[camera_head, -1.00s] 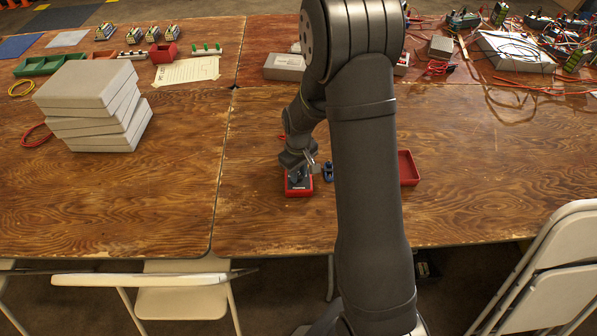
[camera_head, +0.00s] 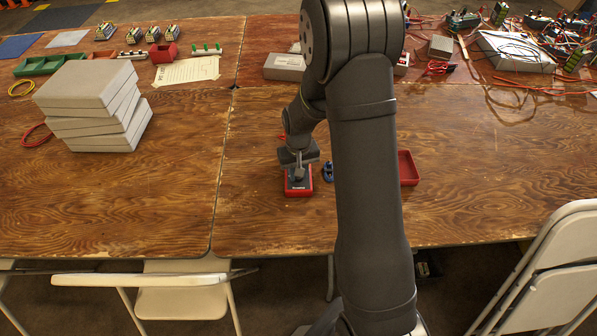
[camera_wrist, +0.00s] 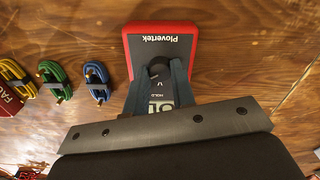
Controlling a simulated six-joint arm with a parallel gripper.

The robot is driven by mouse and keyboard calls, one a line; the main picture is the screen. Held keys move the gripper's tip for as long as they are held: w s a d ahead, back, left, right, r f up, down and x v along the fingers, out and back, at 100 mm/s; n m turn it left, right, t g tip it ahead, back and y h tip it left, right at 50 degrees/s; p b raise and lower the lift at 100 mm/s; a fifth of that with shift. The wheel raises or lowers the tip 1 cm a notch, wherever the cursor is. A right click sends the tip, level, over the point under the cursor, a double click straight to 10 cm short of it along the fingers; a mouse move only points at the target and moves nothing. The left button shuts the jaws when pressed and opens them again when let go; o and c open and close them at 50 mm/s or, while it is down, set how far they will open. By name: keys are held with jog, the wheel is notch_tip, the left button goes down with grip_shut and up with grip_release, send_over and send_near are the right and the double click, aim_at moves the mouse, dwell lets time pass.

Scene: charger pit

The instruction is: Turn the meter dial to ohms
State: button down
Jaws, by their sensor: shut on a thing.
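The meter (camera_head: 299,190) is a red-rimmed box with a dark face, lying flat on the wooden table. In the wrist view the meter (camera_wrist: 152,43) shows the upside-down name "Plovertek" and part of a display with "HOLD". Its round black dial (camera_wrist: 159,70) sits mid-face, with a "V" mark close beside it; where its pointer sits is unclear. My gripper (camera_wrist: 159,73) is over the meter, its two fingers shut on the dial from either side. My gripper (camera_head: 298,174) also shows in the head view. The fingers hide parts of the face, including other dial marks.
Blue (camera_wrist: 97,82), green (camera_wrist: 55,82) and yellow (camera_wrist: 18,80) coiled leads lie left of the meter in the wrist view. A red tray (camera_head: 408,168) stands to the right, partly behind my arm. Grey boxes (camera_head: 95,110) are stacked at the left. Table around the meter is mostly clear.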

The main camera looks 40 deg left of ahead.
jog(key=c, duration=1.2)
grip_release()
notch_tip(320, 180, up, 17)
jog(key=shift+r, duration=0.2)
notch_tip(320, 180, down, 17)
jog(key=shift+f, duration=0.2)
dwell(0.5)
